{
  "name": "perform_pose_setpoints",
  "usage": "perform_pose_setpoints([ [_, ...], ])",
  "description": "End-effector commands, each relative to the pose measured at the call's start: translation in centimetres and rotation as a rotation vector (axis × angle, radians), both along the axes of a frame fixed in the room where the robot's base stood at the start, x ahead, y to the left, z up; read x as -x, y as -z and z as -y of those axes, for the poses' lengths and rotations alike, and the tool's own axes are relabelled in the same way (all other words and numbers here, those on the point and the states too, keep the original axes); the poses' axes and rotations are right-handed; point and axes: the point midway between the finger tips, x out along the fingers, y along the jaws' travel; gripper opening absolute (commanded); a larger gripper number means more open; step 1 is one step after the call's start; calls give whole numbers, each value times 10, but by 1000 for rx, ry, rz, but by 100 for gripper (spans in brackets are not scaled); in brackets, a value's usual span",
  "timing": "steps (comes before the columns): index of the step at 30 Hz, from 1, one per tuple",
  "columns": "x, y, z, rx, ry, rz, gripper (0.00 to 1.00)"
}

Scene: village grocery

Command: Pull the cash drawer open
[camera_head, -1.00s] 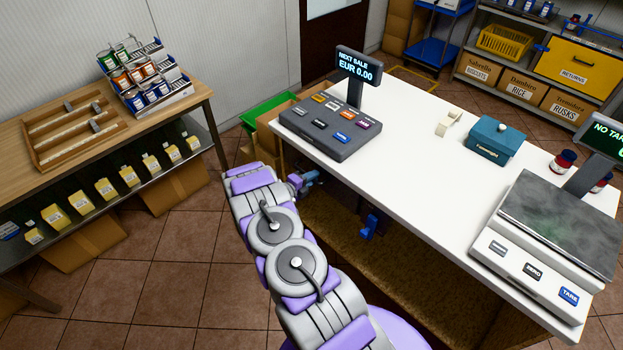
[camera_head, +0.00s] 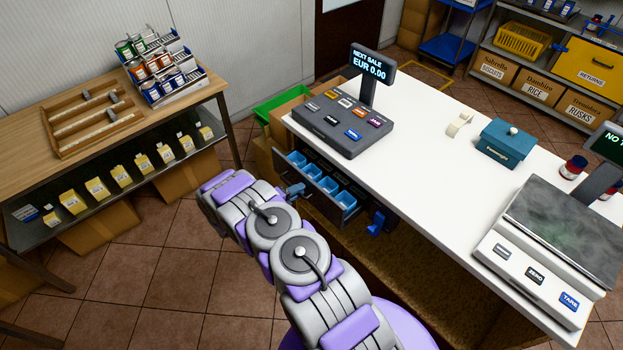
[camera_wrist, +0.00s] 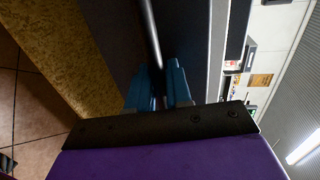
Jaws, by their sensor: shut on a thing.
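The cash drawer (camera_head: 322,182) sticks out from under the counter, below the till. Its light blue compartments show from above in the head view. In the wrist view, its dark front (camera_wrist: 185,45) fills the middle, with a thin metal bar handle (camera_wrist: 151,35) across it. My gripper (camera_head: 294,190) is at the drawer's front, partly hidden by my arm in the head view. In the wrist view, the blue fingers of my gripper (camera_wrist: 159,88) are closed around the end of the bar handle. The till (camera_head: 343,123) stands on the counter and reads EUR 0.00.
The white counter (camera_head: 430,150) carries a teal box (camera_head: 505,143), a paper roll (camera_head: 459,124) and a scale (camera_head: 550,240). A blue hook-like object (camera_head: 376,223) is on the counter's front. A shelf table (camera_head: 60,125) stands at left, with open tiled floor between.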

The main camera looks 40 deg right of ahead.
Motion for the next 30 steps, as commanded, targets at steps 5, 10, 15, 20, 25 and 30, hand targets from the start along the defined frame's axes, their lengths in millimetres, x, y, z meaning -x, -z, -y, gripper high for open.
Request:
perform_pose_setpoints([
  [5, 4, 3, -50, -6, -5, -4, 0],
  [10, 7, 3, -88, -4, -3, -2, 0],
  [15, 10, 4, -114, -6, 0, -2, 0],
  [20, 11, 5, -129, -7, -1, -5, 0],
  [25, 12, 5, -135, -7, 0, -6, 0],
  [30, 12, 5, -136, -7, 2, -6, 0],
])
